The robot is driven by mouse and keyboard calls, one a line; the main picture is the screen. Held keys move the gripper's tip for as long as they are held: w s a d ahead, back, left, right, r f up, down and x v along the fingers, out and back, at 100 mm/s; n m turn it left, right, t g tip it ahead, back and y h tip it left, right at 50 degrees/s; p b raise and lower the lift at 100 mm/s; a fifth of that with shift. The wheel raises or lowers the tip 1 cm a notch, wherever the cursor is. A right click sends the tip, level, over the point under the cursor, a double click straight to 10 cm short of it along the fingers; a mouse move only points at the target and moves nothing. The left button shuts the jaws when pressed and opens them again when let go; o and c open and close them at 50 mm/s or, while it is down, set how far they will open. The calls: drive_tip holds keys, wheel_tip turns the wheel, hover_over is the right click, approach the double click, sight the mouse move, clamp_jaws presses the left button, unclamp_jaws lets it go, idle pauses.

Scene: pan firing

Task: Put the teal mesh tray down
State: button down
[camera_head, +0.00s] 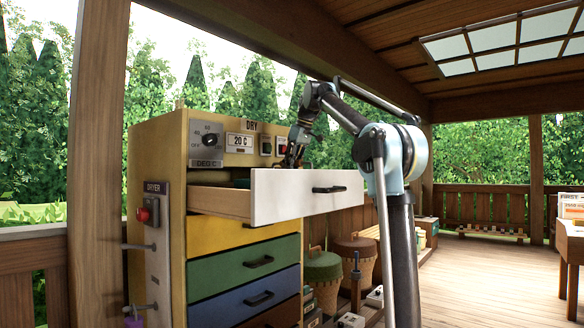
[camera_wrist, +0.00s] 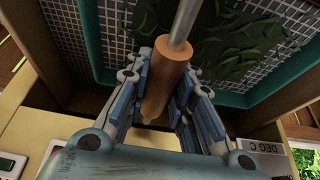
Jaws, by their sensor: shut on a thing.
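The teal mesh tray (camera_wrist: 92,45) fills the upper part of the wrist view, with dark green leaves (camera_wrist: 235,35) lying on its mesh. A brown wooden handle (camera_wrist: 164,80) on a metal rod stands over it. My gripper (camera_wrist: 160,105) is shut on this handle, with blue-grey fingers on both sides. In the head view, my gripper (camera_head: 292,158) is down at the open white-fronted drawer (camera_head: 285,197) of the dryer. Whether the tray touches the drawer floor is hidden.
The yellow dryer cabinet (camera_head: 160,190) has a control panel above the drawer and shut yellow, green and blue drawers below. Lidded baskets (camera_head: 322,266) stand to its right. A wooden post (camera_head: 95,165) stands at left.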

drive_tip(key=shift+f, duration=0.25)
drive_tip(key=c, duration=1.4)
unclamp_jaws()
drive_tip(key=shift+r, duration=0.4)
drive_tip(key=v, duration=1.2)
drive_tip(key=shift+r, duration=0.2)
